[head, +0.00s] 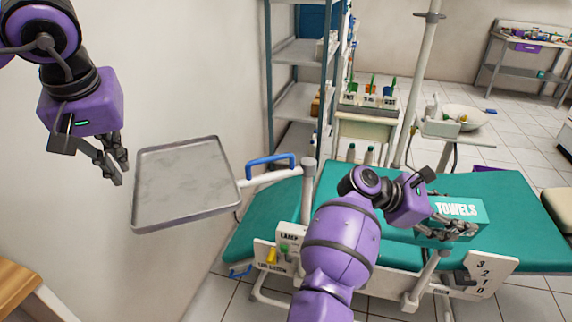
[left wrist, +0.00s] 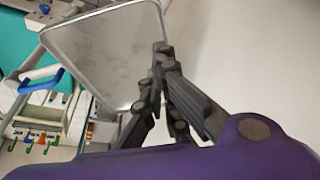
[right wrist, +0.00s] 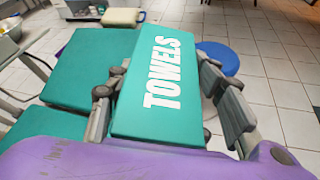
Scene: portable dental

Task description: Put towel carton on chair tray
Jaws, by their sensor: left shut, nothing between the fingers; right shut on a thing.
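The teal towel carton (head: 459,209), lettered TOWELS, is in my right gripper (head: 455,232), over the right part of the green dental chair. The right wrist view shows the carton (right wrist: 158,85) between the two fingers of that gripper (right wrist: 170,115). The chair tray (head: 185,180) is a bare grey metal tray on an arm at the left, by the wall. It also shows empty in the left wrist view (left wrist: 105,50). My left gripper (head: 118,162) is shut and empty, just left of the tray's upper left side.
The green chair (head: 270,225) fills the middle, with a blue handle (head: 270,159) between it and the tray. A shelf rack (head: 297,90) and a small cart (head: 366,125) stand behind. A wooden surface (head: 15,285) is at lower left.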

